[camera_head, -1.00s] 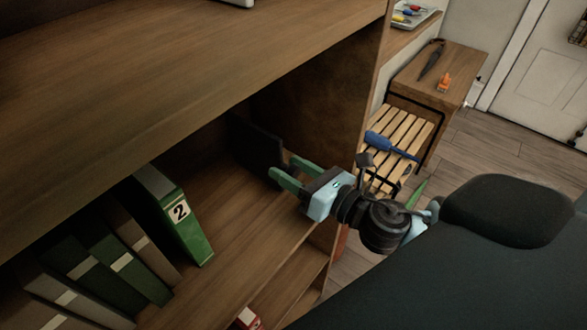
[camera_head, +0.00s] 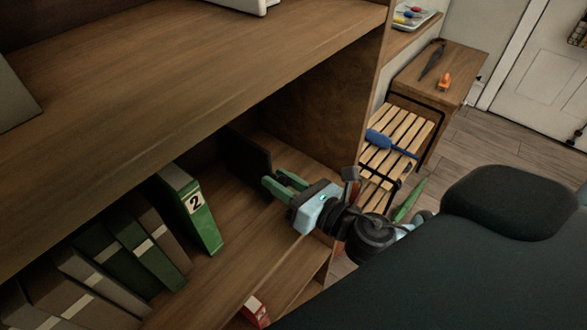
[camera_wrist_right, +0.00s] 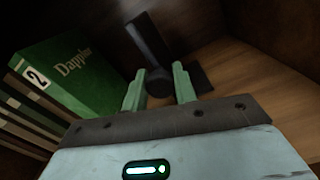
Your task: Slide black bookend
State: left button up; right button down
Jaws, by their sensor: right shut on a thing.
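The black bookend (camera_head: 246,154) stands upright on the lower shelf (camera_head: 232,235), to the right of the row of books. The green book marked 2 (camera_head: 196,215) leans at the right end of that row, with a gap between it and the bookend. My right gripper (camera_head: 275,178) is at the front of the bookend and shut on it. In the right wrist view the bookend (camera_wrist_right: 150,50) shows its upright edge-on, between and beyond the two green fingers; the exact contact is hard to see. My left gripper is not in view.
Several more books (camera_head: 112,258) lean left of the green one. The upper shelf board (camera_head: 200,75) overhangs the compartment, and its side wall (camera_head: 325,105) stands to the right. A slatted bench (camera_head: 400,140) is outside the bookcase.

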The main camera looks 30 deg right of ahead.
jog(key=a, duration=0.2)
jog(key=s+a+p, duration=0.1)
jog(key=a, duration=0.1)
jog(key=s+a+p, duration=0.1)
jog(key=a, duration=0.1)
jog(key=shift+s+a, duration=0.15)
jog(key=shift+a, duration=0.15)
jog(key=shift+s+a, duration=0.1)
jog(key=shift+a, duration=0.15)
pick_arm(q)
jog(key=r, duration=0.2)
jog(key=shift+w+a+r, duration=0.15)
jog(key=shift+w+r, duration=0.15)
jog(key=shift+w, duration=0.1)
pick_arm(e)
jog(key=shift+f, duration=0.1)
jog(key=c, duration=1.4)
grip_release()
jog(key=shift+c, duration=0.2)
jog(key=shift+o, duration=1.3)
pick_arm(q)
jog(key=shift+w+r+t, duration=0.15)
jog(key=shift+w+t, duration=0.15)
pick_arm(e)
jog(key=shift+o, duration=0.3)
jog(key=shift+d, duration=0.1)
